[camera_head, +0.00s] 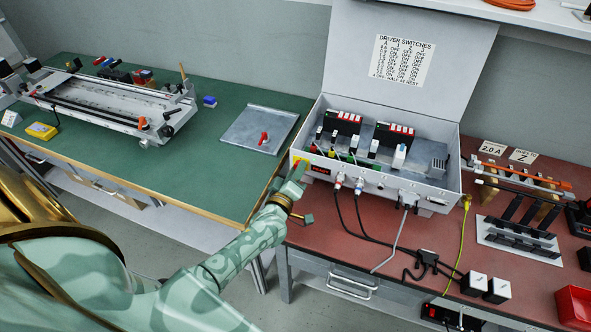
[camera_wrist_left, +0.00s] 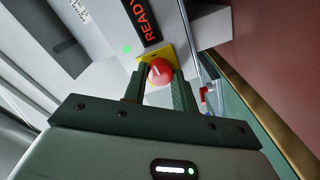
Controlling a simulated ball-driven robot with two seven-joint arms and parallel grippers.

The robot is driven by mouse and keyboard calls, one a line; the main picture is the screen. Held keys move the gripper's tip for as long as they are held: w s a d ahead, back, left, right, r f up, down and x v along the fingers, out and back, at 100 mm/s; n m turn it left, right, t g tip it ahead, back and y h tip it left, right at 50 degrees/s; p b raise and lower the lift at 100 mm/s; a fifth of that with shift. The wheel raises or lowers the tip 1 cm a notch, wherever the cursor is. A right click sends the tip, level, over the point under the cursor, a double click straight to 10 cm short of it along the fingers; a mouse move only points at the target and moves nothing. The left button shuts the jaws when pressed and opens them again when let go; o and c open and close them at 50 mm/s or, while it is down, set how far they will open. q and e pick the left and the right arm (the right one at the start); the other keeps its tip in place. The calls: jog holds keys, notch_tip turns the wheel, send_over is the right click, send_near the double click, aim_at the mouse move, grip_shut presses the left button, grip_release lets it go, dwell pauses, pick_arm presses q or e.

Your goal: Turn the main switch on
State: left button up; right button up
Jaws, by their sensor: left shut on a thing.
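The main switch is a round red knob (camera_wrist_left: 160,71) on a yellow plate (camera_wrist_left: 169,52) on the front of a grey control box (camera_head: 375,185). In the head view, the yellow plate (camera_head: 300,158) shows at the box's left front corner. My left gripper (camera_head: 297,172) is at that corner and largely hides the knob. In the left wrist view, the two fingers of my left gripper (camera_wrist_left: 160,76) are closed on the knob from both sides. A small white mark shows on the knob; its setting cannot be told. My right gripper is not in view.
A lit READY display (camera_wrist_left: 146,20) and a green light (camera_wrist_left: 127,49) are beside the switch. Plugs and cables (camera_head: 372,228) hang from the box front. The lid (camera_head: 400,50) stands open. A green bench (camera_head: 150,175) lies left, a red bench (camera_head: 530,270) right.

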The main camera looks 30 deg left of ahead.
pick_arm(q)
jog(key=shift+d+f+m, duration=0.1)
jog(key=shift+m, duration=0.3)
jog(key=o, duration=1)
jog(key=shift+c, duration=0.2)
jog(key=shift+s+p, duration=0.3)
jog(key=shift+s, duration=0.05)
jog(key=p+v, duration=0.2)
jog(key=v, duration=1.3)
jog(key=shift+s+d+p, duration=0.25)
jog(key=shift+s+p, duration=0.05)
jog(key=shift+p, duration=0.05)
